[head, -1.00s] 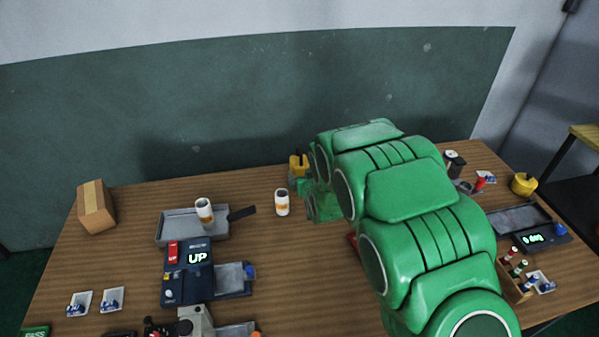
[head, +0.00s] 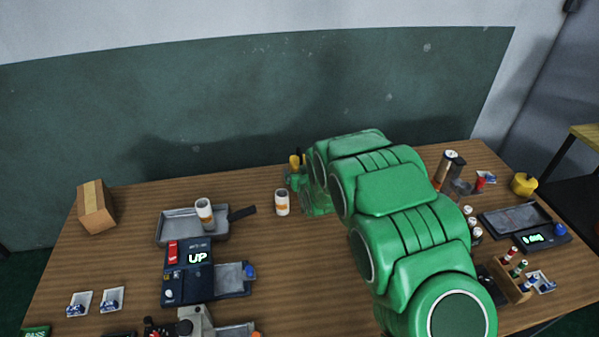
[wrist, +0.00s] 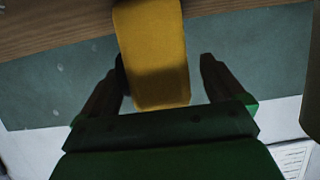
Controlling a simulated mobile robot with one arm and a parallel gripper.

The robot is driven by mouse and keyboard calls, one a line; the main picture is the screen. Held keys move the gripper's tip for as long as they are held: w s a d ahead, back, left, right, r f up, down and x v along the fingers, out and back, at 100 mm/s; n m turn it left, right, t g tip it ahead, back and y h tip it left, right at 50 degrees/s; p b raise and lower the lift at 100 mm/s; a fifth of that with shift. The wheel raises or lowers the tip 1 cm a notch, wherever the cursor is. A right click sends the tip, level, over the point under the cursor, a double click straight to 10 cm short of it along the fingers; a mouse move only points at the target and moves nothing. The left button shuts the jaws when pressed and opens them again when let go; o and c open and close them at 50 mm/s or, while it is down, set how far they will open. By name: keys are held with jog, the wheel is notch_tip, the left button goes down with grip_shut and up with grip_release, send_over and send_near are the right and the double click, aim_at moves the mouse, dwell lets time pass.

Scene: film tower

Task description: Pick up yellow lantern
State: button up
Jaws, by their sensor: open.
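The yellow lantern (head: 295,162) stands near the back edge of the table in the head view, partly hidden by my green gripper and arm. In the wrist view the lantern (wrist: 155,45) fills the space between my two dark fingers as a yellow block with a dark shadow across its lower part. My gripper (wrist: 162,78) is open, with one finger on each side of the lantern. The left finger is very close to it and a gap shows on the right. I cannot tell whether the left finger touches.
A grey tray (head: 172,228) with another white bottle (head: 204,212) is farther left. A brown box (head: 96,206) is at the far left. Batteries, scales and a yellow round object (head: 523,184) lie to the right.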

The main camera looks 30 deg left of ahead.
jog(key=shift+x, duration=1.6)
jog(key=c, duration=1.3)
jog(key=shift+c, duration=0.2)
